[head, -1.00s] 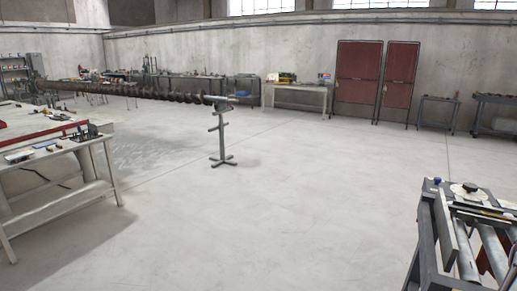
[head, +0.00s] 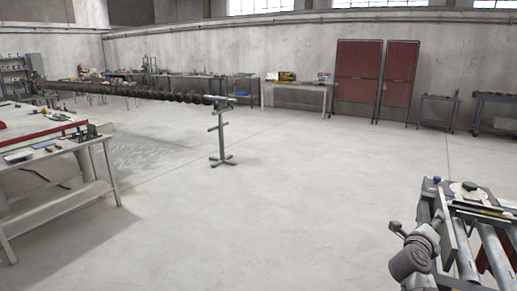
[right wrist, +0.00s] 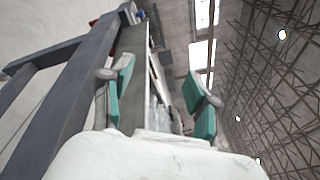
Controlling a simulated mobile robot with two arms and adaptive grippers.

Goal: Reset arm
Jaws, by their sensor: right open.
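My right arm (head: 413,256) shows at the lower right of the head view, in front of the left side of a roller table (head: 466,258). In the right wrist view, my right gripper (right wrist: 158,82) has its two teal fingers well apart, with nothing held between them. A grey metal frame (right wrist: 75,85) stands close on the left of that view, and the roof is behind. I cannot tell whether the arm touches the table. My left gripper is not in view.
A long auger (head: 140,92) reaches across the back left, its end on a grey stand (head: 220,140). A workbench (head: 70,195) stands at the left. Red panels (head: 360,75) lean on the back wall. The middle of the floor is clear.

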